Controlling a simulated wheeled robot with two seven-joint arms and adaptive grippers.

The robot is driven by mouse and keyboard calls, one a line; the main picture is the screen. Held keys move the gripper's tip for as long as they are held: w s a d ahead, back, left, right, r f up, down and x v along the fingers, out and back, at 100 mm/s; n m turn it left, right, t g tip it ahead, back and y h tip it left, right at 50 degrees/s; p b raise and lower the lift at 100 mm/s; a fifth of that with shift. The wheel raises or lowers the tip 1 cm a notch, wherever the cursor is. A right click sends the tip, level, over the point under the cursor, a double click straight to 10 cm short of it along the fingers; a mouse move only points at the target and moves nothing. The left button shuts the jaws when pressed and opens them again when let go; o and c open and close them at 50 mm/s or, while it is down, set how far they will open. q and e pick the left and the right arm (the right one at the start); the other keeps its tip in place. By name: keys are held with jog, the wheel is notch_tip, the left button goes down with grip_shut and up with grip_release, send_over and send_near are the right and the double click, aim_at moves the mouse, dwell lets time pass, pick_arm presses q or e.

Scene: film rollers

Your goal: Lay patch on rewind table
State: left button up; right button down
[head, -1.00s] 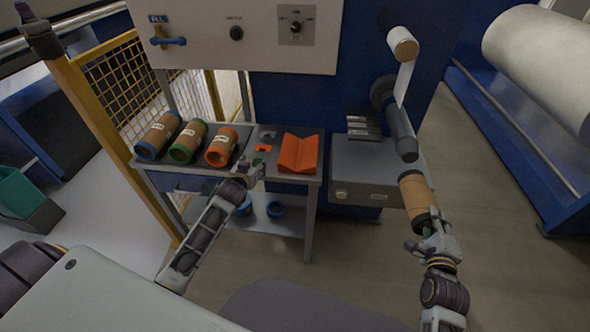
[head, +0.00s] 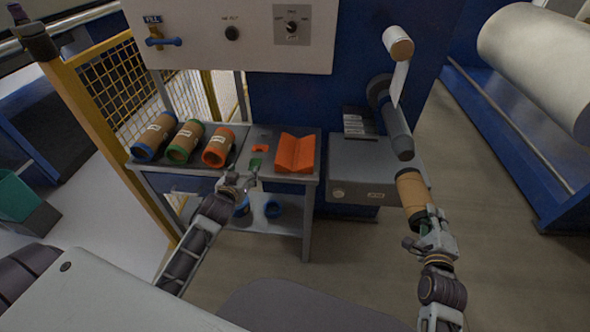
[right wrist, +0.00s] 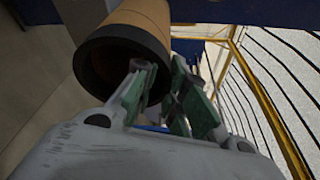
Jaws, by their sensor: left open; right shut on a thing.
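My left gripper (head: 247,178) is open at the front edge of the small grey side table (head: 296,180), with its green-padded fingers near a small orange piece (head: 260,148) lying there. I cannot tell whether that piece is the patch. My right gripper (head: 424,222) is shut on the dark end of a brown core (head: 411,190). In the right wrist view the core's dark rim (right wrist: 98,50) shows, with one green-padded finger at its bore and the other beside it. A grey machine table (head: 375,185) stands below a shaft; it may be the rewind table.
Three brown cores with blue (head: 153,138), green (head: 184,142) and orange (head: 218,147) ends lie on the side table. An orange V-shaped cradle (head: 295,153) stands beside them. A grey shaft (head: 396,132) juts out above the machine table. A yellow fence (head: 100,130) is at left.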

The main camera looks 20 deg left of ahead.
pick_arm(q)
jog(key=shift+s, duration=0.1)
dwell(0.7)
jog(key=s+d+f+m+g+h, duration=0.15)
jog(key=s+f, duration=0.25)
jog(key=f, duration=0.9)
jog(key=s+d+f+g, duration=0.1)
jog(key=s+f+g, duration=0.25)
jog(key=f, duration=0.85)
jog(key=s+d+f+m+g, duration=0.1)
jog(key=s+f, duration=0.4)
jog(key=f, duration=0.8)
jog(key=s+d+f+g, duration=0.1)
jog(key=s+f+g, duration=0.1)
jog(key=s+f, duration=0.5)
jog(key=s+d+f+m+g, duration=0.1)
jog(key=s+f, duration=0.6)
jog(key=s, duration=0.7)
jog(key=s+d+f+m+g+h, duration=0.1)
jog(key=s+f+g, duration=0.1)
jog(key=s+f, duration=0.4)
jog(key=s, duration=0.5)
jog(key=shift+d+f+g, duration=0.25)
jog(key=shift+f+g, duration=0.15)
